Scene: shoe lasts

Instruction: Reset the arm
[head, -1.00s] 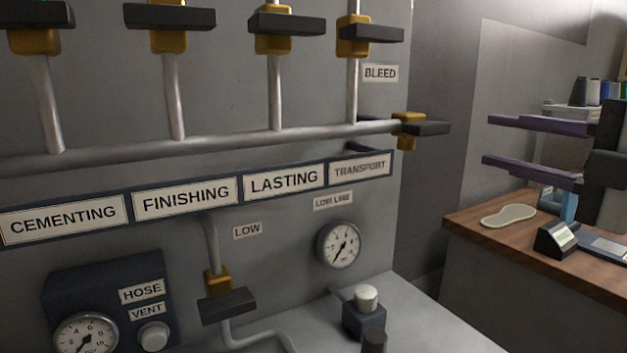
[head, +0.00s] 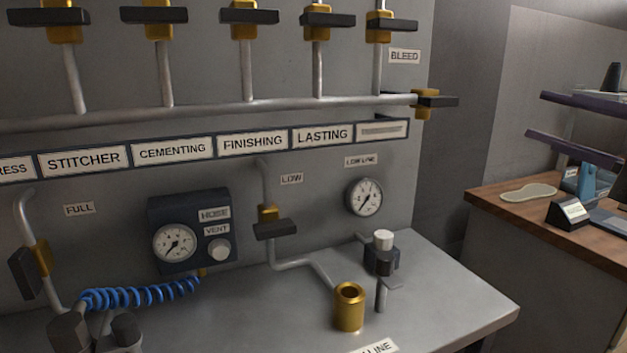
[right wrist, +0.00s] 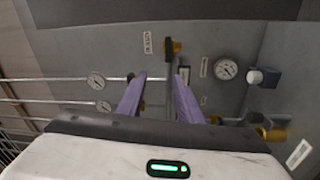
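My right gripper (head: 536,116) is at the right edge of the head view, with two purple fingers held apart above the wooden bench and nothing between them. In the right wrist view its fingers (right wrist: 157,75) are also apart and empty, pointing towards the grey panel with gauges. The rest of the right arm is cut off by the frame edge. My left gripper does not show.
The grey panel carries valves, a pipe (head: 200,115) and a round gauge (head: 364,197). A brass cylinder (head: 349,308) and a blue coiled hose (head: 140,296) are on its ledge side. The wooden bench (head: 490,203) holds a pale sole shape (head: 528,192).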

